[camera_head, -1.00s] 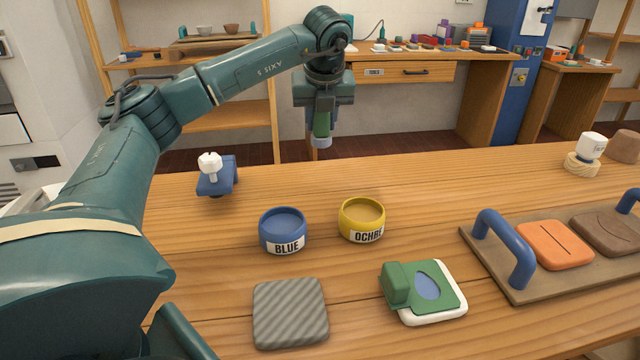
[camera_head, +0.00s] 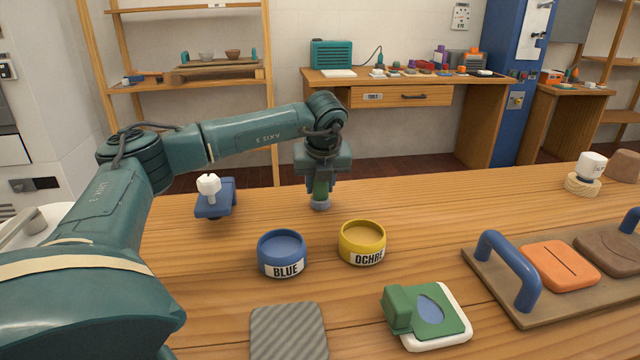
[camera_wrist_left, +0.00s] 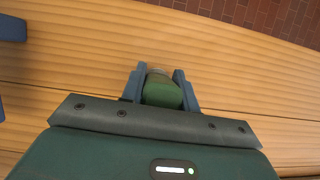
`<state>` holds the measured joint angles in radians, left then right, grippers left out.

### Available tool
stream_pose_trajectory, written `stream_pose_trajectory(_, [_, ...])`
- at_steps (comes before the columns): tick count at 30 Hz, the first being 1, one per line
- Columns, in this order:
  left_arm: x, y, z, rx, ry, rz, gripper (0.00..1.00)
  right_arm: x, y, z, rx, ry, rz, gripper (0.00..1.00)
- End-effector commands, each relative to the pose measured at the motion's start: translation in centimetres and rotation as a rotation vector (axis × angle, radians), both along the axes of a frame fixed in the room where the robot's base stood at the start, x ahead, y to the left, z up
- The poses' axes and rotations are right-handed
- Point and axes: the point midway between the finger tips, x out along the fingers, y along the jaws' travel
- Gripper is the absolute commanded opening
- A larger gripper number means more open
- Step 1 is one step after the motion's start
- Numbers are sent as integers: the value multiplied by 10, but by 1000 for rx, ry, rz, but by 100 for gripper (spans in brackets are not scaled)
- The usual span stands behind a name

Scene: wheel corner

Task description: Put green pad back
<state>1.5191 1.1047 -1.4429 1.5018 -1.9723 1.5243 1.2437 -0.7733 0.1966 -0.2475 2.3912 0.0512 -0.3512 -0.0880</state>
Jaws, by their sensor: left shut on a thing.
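My left gripper (camera_head: 321,185) is shut on a green piece with a pale grey lower end, which I take to be the green pad (camera_head: 320,199). It is held upright, low over the back of the wooden table, behind the blue pot (camera_head: 282,254) and ochre pot (camera_head: 362,243). I cannot tell whether its lower end touches the wood. In the left wrist view the green pad (camera_wrist_left: 162,92) sits between the two blue-grey fingers. A white-based block with a green top and blue oval (camera_head: 430,311) lies at the front. My right gripper is not in view.
A blue stand with a white knob (camera_head: 214,198) is left of the gripper. A grey striped square (camera_head: 288,333) lies in front. A board with blue handles (camera_head: 500,285) is at the right. The table behind the ochre pot, right of the gripper, is clear.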

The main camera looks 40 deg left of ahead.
Motion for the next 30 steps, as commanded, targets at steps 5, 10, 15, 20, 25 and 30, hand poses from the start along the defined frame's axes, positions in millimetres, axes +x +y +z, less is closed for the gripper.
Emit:
stream_pose_trajectory(5, [0,0,-1,0,0,0,4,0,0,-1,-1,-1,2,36])
stream_pose_trajectory(10, [0,0,-2,0,0,0,39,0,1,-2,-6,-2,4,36])
stream_pose_trajectory(15, [0,0,-2,0,0,0,52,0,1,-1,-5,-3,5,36])
stream_pose_trajectory(20, [0,0,-2,0,0,0,52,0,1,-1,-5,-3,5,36])
stream_pose_trajectory(25, [0,0,-3,-1,-1,0,52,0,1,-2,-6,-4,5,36])
stream_pose_trajectory(30, [-5,-7,20,-2,-4,-3,52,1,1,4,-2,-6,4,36])
